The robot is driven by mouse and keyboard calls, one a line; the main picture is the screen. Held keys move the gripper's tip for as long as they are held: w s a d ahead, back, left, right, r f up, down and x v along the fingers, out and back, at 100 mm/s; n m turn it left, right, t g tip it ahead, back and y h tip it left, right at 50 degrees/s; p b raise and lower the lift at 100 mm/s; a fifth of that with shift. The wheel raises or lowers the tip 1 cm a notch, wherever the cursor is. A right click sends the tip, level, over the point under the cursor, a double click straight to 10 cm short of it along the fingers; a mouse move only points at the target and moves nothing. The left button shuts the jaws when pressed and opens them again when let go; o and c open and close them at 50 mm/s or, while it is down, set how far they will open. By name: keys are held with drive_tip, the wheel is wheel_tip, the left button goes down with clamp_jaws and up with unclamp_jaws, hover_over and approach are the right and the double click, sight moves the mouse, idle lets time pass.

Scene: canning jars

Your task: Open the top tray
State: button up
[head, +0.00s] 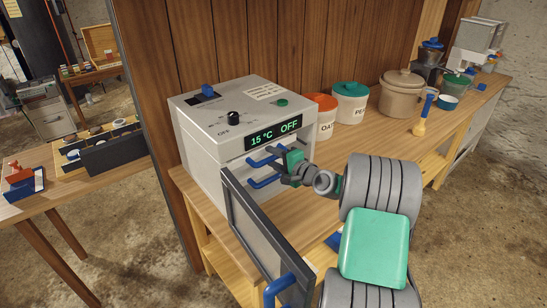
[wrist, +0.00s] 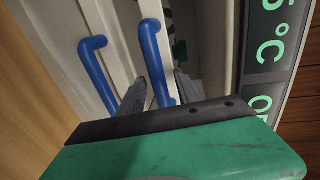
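The grey-white cabinet (head: 213,140) stands on the wooden bench with its door (head: 250,225) swung open. Two blue tray handles show at its front, one above the other. The top tray handle (head: 262,161) is just under the display; it also shows in the wrist view (wrist: 149,50). The lower tray handle (head: 263,183) is left of it in the wrist view (wrist: 96,70). My gripper (wrist: 160,85) is open at the top handle, one finger on each side of its bar. Gaps show beside the bar; I cannot tell whether either finger touches. The tray bodies are mostly hidden.
The open door with its blue handle (head: 279,288) stands close below my arm. An orange-lidded canister (head: 326,128), a green-lidded canister (head: 349,108) and a brown crock (head: 400,100) stand right of the cabinet. The display (head: 274,136) reads 15 °C OFF.

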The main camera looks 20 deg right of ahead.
clamp_jaws()
idle(0.4)
idle(1.0)
